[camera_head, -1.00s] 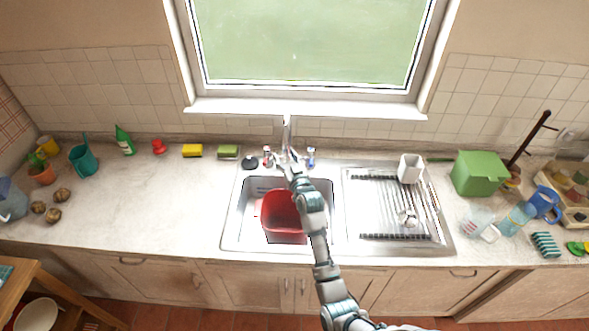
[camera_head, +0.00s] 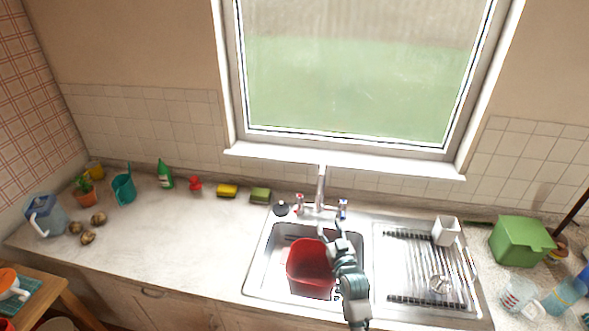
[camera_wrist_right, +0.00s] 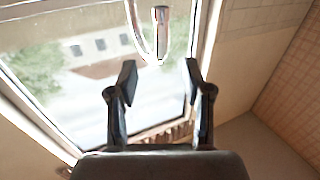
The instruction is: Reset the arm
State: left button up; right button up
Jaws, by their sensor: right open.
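My right arm reaches up from the bottom of the head view. Its gripper (camera_head: 332,232) is over the sink's right part, beside the red bucket (camera_head: 309,262) and in front of the faucet (camera_head: 320,188). In the right wrist view the two fingers (camera_wrist_right: 160,80) stand apart with nothing between them. The faucet spout (camera_wrist_right: 161,30) hangs in front of them there, with the window behind. The red bucket sits in the steel sink basin (camera_head: 258,272). My left gripper is not in view.
A drying rack (camera_head: 420,262) with a white cup-like holder (camera_head: 445,231) lies right of the sink. A green box (camera_head: 520,241) stands further right. A yellow sponge (camera_head: 227,190) and a green bottle (camera_head: 165,174) stand along the back wall. The counter left of the sink is mostly clear.

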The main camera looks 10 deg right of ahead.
jog(key=s+a+f+n+g+y, duration=0.15)
jog(key=s+f+g, duration=0.45)
jog(key=s+f, duration=0.8)
jog(key=s+a+f+g, duration=0.2)
jog(key=s+f+g, duration=0.25)
jog(key=s, duration=0.85)
jog(key=s+a+f+g, duration=0.2)
jog(key=s+f+g, duration=0.3)
jog(key=s, duration=0.7)
notch_tip(320, 180, down, 31)
jog(key=s+b, duration=0.2)
jog(key=s, duration=0.1)
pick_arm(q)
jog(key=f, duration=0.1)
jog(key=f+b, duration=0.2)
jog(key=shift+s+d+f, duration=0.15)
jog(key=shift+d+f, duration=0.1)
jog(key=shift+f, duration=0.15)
pick_arm(e)
jog(key=s+d+f, duration=0.1)
jog(key=s+f, duration=0.7)
jog(key=s+d+f+n+g+h, duration=0.1)
jog(key=s+d+f, duration=0.1)
jog(key=s+f, duration=0.6)
jog(key=shift+s+d+f, duration=0.15)
jog(key=shift+d, duration=0.15)
